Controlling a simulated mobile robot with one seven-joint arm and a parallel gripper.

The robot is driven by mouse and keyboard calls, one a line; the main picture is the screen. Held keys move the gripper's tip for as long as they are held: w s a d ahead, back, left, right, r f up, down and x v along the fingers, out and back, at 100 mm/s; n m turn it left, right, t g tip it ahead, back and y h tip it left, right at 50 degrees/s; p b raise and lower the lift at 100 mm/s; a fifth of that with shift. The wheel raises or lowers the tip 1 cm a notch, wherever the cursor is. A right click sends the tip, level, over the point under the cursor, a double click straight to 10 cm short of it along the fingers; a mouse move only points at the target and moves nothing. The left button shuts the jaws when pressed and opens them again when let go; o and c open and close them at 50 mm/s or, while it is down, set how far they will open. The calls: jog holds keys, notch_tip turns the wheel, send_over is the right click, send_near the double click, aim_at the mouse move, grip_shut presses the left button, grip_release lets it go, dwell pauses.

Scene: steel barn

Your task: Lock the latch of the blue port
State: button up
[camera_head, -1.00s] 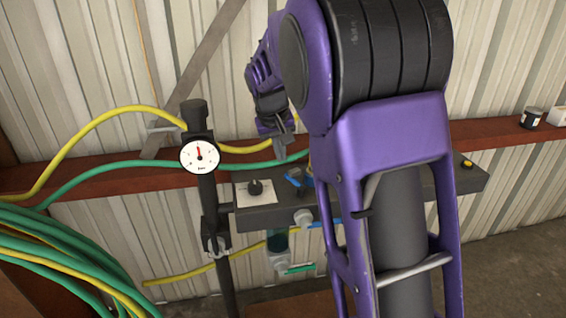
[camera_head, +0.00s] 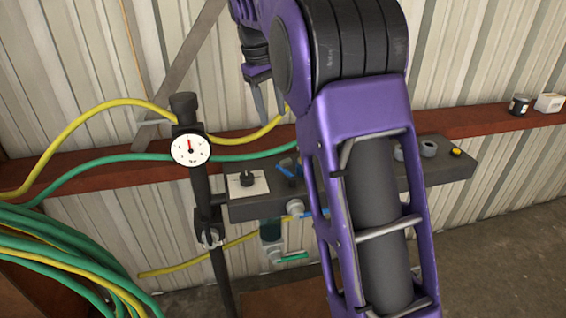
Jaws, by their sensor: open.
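The dark grey manifold box (camera_head: 250,209) is fixed in front of the red rail. A blue port with its blue latch lever (camera_head: 289,169) sits on the box top, left of my arm. Another blue piece (camera_head: 301,215) shows low on the box front beside a pale round fitting; my arm partly covers that area. My gripper (camera_head: 270,110) is open and empty, pointing down, above the box and apart from the blue lever. I cannot tell how the latch stands.
A black post with a white gauge (camera_head: 191,150) stands left of the box. A black knob (camera_head: 247,179) on a white plate is beside the port. Yellow (camera_head: 82,110) and green (camera_head: 92,163) hoses run along the wall. A green-handled valve (camera_head: 290,257) hangs below.

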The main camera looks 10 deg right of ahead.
aim_at(284, 169)
jog(key=d+f+b, duration=0.1)
jog(key=f, duration=0.4)
jog(key=d+f+b, duration=0.1)
jog(key=f, duration=0.5)
jog(key=w+d+f+b, duration=0.1)
jog(key=f, duration=0.5)
jog(key=shift+w, duration=0.1)
grip_shut()
